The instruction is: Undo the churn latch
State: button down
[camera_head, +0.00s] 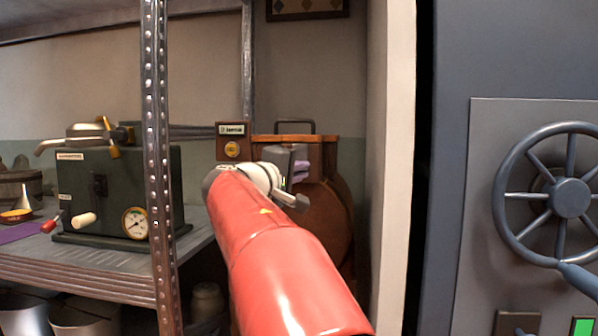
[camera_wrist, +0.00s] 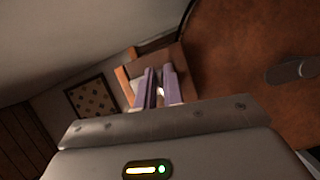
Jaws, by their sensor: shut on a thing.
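The churn (camera_head: 332,222) is a round brown wooden body behind my arm in the head view. Its broad wooden face (camera_wrist: 240,60) fills the right of the wrist view. My gripper (camera_wrist: 157,72) reaches the churn's upper edge, beside a wooden block. Its two purple fingers are close together, with a narrow light strip between them. The gripper is shut on what seems to be the churn latch, mostly hidden by the fingers. In the head view my gripper (camera_head: 301,171) is at the churn's upper front, and my red arm hides the churn's lower left.
A metal shelf post (camera_head: 158,190) stands left of my arm. A dark green machine (camera_head: 115,190) with a gauge sits on the shelf. A small sign box (camera_head: 232,148) with a yellow button is beside the churn. A pale wall edge (camera_head: 388,180) and a spoked wheel (camera_head: 570,198) are at right.

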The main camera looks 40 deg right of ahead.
aim_at(298, 144)
jog(key=shift+r, duration=0.15)
jog(key=shift+s+r+y+p, duration=0.15)
jog(key=shift+r+y+p, duration=0.2)
jog(key=shift+p, duration=0.75)
jog(key=p, duration=0.1)
jog(key=r+y+p, duration=0.1)
jog(key=p, duration=0.1)
jog(key=n+p, duration=0.1)
jog(key=p, duration=0.1)
jog(key=shift+s+a+r+g+y, duration=0.25)
jog(key=shift+a+r+g+y, duration=0.05)
jog(key=shift+a+y, duration=0.05)
jog(key=shift+s+a+r+n+g+y+p, duration=0.1)
jog(key=shift+r+n+g+y+p, duration=0.35)
jog(key=shift+r+g+y+p, duration=0.7)
jog(key=shift+s+a+r+n+g+y+p, duration=0.15)
jog(key=shift+r+n+g+y+p, duration=0.35)
jog(key=shift+y+p, duration=0.8)
jog(key=shift+s+a+r+n+g+y+p, duration=0.1)
jog(key=shift+r+n+g+y+p, duration=0.25)
jog(key=shift+r+g+y+p, duration=0.9)
jog(key=shift+f+t+y+b, duration=0.3)
jog(key=shift+f+y+b, duration=0.2)
jog(key=shift+f+b, duration=0.05)
jog(key=shift+f, duration=0.15)
